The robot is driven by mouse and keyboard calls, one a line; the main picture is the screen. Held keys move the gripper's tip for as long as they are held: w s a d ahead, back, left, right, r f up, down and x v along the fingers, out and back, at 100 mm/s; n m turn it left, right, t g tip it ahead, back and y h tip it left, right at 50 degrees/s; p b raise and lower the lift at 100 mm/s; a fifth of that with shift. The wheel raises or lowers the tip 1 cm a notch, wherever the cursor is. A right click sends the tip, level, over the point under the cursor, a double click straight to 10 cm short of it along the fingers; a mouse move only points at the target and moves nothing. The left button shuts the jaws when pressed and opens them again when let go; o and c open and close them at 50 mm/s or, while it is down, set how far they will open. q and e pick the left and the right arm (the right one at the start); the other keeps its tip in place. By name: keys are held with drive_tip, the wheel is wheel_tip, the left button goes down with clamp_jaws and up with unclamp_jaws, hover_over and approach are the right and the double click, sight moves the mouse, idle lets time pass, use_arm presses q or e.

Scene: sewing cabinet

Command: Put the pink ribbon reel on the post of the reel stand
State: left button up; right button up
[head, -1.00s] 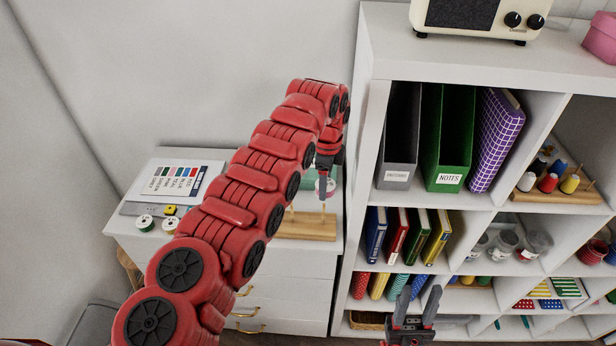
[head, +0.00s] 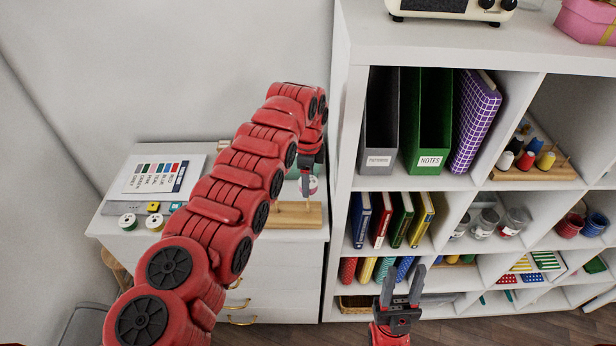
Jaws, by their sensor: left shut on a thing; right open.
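My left gripper (head: 306,190) is shut on the pink ribbon reel (head: 314,184), a small pink and white shape partly hidden behind the fingers. It holds the reel just above the wooden reel stand (head: 297,221) on the white cabinet's top. A thin upright post shows close under the fingers. My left arm covers the left part of the stand. Whether the reel is around the post or apart from it, I cannot tell. My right gripper (head: 403,286) is open and empty, low in front of the shelf.
A tall white shelf unit (head: 342,150) with binders, books and jars stands close at the right.

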use_arm(q)
drive_tip(key=shift+f, duration=0.65)
drive_tip(key=shift+f+b, duration=1.1)
drive_tip(key=shift+b, duration=0.15)
drive_tip(key=shift+f+b, duration=1.55)
drive_tip(key=shift+b, duration=0.15)
drive_tip(key=o, duration=1.4)
